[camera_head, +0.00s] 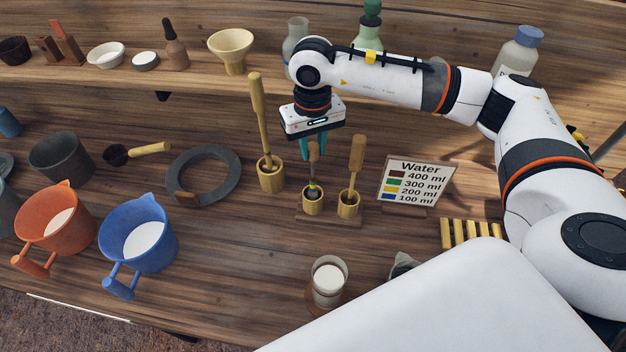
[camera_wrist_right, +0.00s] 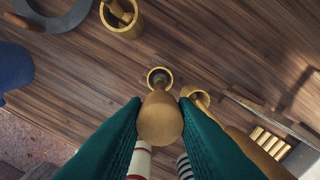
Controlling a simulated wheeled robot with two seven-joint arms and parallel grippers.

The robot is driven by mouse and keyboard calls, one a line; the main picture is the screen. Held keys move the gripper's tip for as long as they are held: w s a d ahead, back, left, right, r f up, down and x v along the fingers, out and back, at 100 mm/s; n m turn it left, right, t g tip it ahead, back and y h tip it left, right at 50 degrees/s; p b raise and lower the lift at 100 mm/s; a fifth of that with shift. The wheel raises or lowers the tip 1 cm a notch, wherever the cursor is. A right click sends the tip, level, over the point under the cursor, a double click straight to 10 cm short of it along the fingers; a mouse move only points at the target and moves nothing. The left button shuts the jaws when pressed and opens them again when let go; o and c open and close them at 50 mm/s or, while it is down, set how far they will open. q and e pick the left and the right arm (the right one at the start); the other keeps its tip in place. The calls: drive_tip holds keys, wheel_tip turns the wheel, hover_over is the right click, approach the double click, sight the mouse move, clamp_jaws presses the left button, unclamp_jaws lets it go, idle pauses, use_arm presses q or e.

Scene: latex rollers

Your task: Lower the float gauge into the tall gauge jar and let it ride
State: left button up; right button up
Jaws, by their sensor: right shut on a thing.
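My right gripper (camera_head: 313,152) is shut on the wooden top of a slim stick with coloured bands, which I take to be the float gauge (camera_head: 313,187). Its rounded tan top shows between the teal fingers in the right wrist view (camera_wrist_right: 160,120). The stick points down at the mouth of a yellow wooden cup (camera_head: 312,203); I cannot tell how deep its lower end is. A clear glass (camera_head: 328,283) with white contents stands in front; I cannot tell which vessel is the tall gauge jar. My left gripper is out of view.
Another wooden cup (camera_head: 348,206) with a handled tool stands close on the right. A taller pestle in a cup (camera_head: 270,175) is on the left. A "Water" sign (camera_head: 416,183) stands to the right. Blue (camera_head: 140,235) and orange (camera_head: 58,217) jugs are at the left.

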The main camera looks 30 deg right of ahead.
drive_tip(key=shift+r+p, duration=1.45)
drive_tip(key=shift+r, duration=2.75)
